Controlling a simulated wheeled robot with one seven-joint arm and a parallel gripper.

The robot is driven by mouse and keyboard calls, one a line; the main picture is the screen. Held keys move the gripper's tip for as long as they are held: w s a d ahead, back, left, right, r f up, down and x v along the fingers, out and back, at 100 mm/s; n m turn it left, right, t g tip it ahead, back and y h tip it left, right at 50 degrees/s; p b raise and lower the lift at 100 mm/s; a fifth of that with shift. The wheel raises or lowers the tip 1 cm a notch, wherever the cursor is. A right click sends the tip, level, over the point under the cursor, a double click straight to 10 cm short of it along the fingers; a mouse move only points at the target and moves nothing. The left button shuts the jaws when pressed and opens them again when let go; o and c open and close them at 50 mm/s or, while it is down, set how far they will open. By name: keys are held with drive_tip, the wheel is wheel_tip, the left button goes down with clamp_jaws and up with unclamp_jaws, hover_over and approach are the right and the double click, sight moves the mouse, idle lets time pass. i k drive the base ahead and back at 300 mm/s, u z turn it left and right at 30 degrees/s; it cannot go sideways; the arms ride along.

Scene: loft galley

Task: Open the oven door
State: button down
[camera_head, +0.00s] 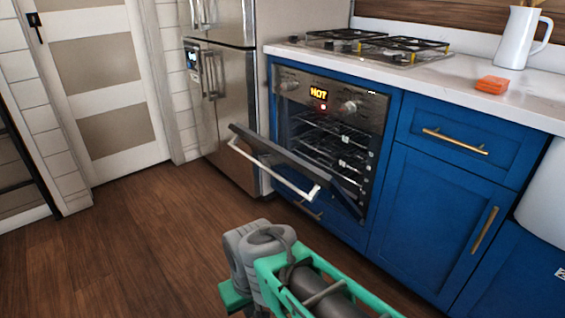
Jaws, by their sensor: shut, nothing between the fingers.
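The oven (335,99) is built into the blue cabinets and has a steel control panel with a lit "HOT" display. Its door (283,152) is partly open, tilted outward and down from its bottom edge. The wire racks inside show through the gap. The pale bar handle (272,170) runs along the door's outer face, with nothing seen touching it. Grey and green parts of my arm show at the bottom middle, in front of the oven. My gripper's fingers do not show.
A steel fridge (217,110) stands left of the oven. Blue cabinets with brass handles (484,229) are on the right. The counter (450,73) holds a gas hob, a white jug (517,40) and an orange sponge (492,85). The wooden floor (130,240) at left is clear.

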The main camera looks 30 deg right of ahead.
sight(320, 185)
drive_tip(key=u, duration=0.35)
drive_tip(key=k, duration=0.75)
drive_tip(key=z, duration=0.6)
drive_tip(key=i, duration=0.7)
drive_tip(key=z, duration=0.5)
drive_tip(key=i, duration=0.9)
drive_tip(key=u, duration=0.5)
